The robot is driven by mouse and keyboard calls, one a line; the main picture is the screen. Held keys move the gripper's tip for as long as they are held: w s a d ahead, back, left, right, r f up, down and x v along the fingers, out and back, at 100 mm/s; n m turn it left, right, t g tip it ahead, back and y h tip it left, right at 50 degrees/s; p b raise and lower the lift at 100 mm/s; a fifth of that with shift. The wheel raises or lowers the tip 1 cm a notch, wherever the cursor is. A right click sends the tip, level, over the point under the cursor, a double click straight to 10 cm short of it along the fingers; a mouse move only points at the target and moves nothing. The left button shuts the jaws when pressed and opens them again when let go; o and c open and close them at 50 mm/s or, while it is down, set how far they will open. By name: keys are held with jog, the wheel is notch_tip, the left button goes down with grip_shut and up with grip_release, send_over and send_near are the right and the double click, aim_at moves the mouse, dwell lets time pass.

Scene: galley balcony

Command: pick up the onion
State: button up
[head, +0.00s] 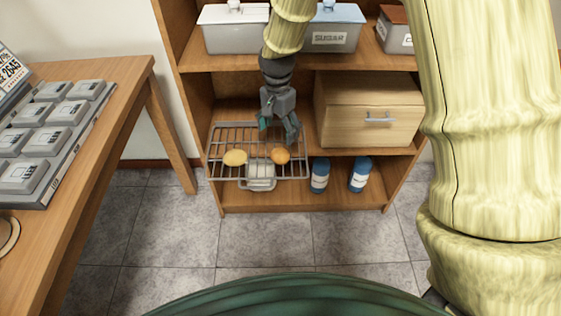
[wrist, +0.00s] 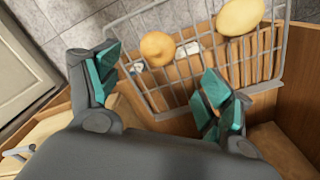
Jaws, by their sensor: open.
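The onion (head: 280,156) is a small round orange-brown thing near the right side of a wire rack (head: 225,140) on the lower shelf. It also shows in the wrist view (wrist: 158,48), ahead of the space between my fingertips. A paler yellow, potato-like oval (head: 235,157) lies on the rack to its left in the head view, and at the upper right in the wrist view (wrist: 240,16). My gripper (head: 279,126) is open and empty, its teal-padded fingers pointing down, a little above and behind the onion. The fingers appear apart from the onion.
A wooden box (head: 368,110) with a handle stands close right of my gripper. Two blue bottles (head: 320,175) (head: 359,174) stand at the shelf front. A pale container (head: 260,177) is at the rack's front. The shelf above (head: 300,62) carries bins. A table (head: 130,85) stands left.

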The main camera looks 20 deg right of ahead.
aim_at(280, 149)
notch_tip(280, 149, down, 5)
jog(key=shift+f+b, duration=0.2)
jog(key=shift+b, duration=0.35)
jog(key=shift+s+d+f+b, duration=0.15)
jog(key=shift+f+b, duration=0.3)
jog(key=shift+f, duration=0.9)
jog(key=shift+s+a+f+b, duration=0.1)
jog(key=shift+f+b, duration=0.35)
jog(key=shift+f, duration=0.85)
jog(key=c, duration=1.2)
